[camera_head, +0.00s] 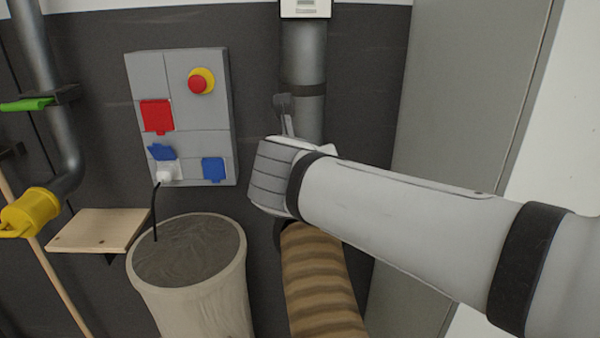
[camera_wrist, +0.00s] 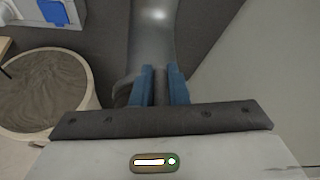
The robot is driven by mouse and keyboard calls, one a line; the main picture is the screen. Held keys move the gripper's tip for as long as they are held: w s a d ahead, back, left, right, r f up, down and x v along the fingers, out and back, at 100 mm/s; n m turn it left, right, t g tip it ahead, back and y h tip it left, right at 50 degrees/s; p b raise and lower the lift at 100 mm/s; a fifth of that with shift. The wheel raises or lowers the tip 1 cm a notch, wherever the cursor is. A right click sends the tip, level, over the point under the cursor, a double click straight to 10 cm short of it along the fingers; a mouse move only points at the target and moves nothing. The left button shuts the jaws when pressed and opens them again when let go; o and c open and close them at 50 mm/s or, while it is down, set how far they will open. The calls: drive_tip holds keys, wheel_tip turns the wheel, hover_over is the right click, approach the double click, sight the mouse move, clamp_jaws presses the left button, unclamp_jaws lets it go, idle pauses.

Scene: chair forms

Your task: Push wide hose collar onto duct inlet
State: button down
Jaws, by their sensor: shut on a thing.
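The duct (camera_head: 304,60) is a grey metal pipe running down the dark wall. It also shows in the wrist view (camera_wrist: 152,35), beyond my fingers. The striped brown hose (camera_head: 322,285) hangs below my gripper, with a dark collar edge (camera_head: 281,236) at its top. My gripper (camera_wrist: 162,82) has its blue fingers shut on a dark grey part, apparently the collar (camera_wrist: 124,90), whose curved side shows left of the fingers. In the head view my gripper and arm cover the duct's lower end, so I cannot tell whether collar and inlet touch.
A socket panel (camera_head: 182,110) with a red button is on the wall at left. Below are a round bin (camera_head: 192,300) with a grey top and a small wooden shelf (camera_head: 98,230). A yellow-ended pipe (camera_head: 62,130) stands far left. A grey cabinet side (camera_head: 462,90) bounds the right.

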drive_tip(key=shift+f+b, duration=0.15)
drive_tip(key=shift+b, duration=0.45)
drive_tip(key=shift+p, duration=0.3)
idle(0.4)
drive_tip(key=c, duration=1.3)
unclamp_jaws()
drive_tip(key=shift+c, duration=0.2)
